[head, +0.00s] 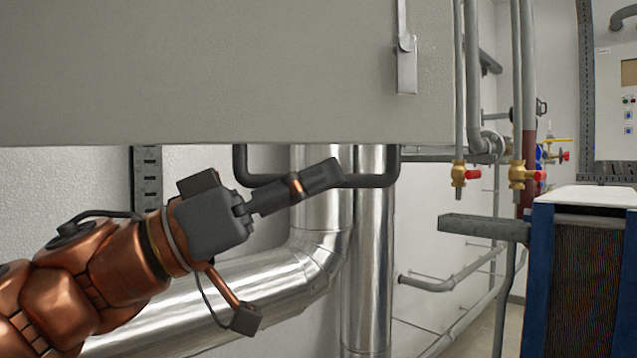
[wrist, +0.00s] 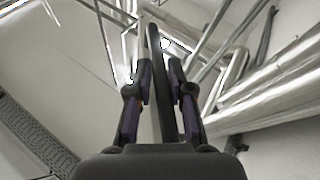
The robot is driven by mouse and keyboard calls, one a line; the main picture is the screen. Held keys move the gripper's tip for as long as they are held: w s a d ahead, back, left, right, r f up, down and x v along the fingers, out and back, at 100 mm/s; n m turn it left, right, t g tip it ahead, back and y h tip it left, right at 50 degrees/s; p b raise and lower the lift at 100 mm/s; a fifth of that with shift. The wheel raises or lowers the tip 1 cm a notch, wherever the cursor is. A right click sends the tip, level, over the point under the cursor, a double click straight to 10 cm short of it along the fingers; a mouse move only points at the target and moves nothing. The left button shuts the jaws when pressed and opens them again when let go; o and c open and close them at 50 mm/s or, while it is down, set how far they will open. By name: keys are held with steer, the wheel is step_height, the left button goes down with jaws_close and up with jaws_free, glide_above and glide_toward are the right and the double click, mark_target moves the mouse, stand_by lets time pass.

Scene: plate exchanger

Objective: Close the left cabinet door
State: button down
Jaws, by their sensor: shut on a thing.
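A large grey cabinet panel (head: 230,70) fills the upper part of the head view, with a metal latch (head: 406,66) near its right side. A black U-shaped bar handle (head: 372,181) shows below the panel's lower edge. My gripper (head: 325,176) reaches up from the lower left to this bar. In the wrist view a dark bar (wrist: 153,45) runs between the two fingers of my gripper (wrist: 158,75), which is shut on it. The fingers hide part of the bar in the head view. How far the door stands open cannot be told.
Shiny metal ducts (head: 370,270) stand behind and below my gripper. Thin pipes with brass valves (head: 459,175) run at the right. A dark blue-framed unit (head: 585,270) with a grey ledge (head: 485,227) stands at the lower right.

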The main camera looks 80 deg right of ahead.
steer(key=shift+s+a, duration=0.2)
steer(key=shift+a, duration=0.6)
steer(key=c, duration=1.2)
jaws_free()
steer(key=shift+o, duration=0.2)
steer(key=v, duration=1.2)
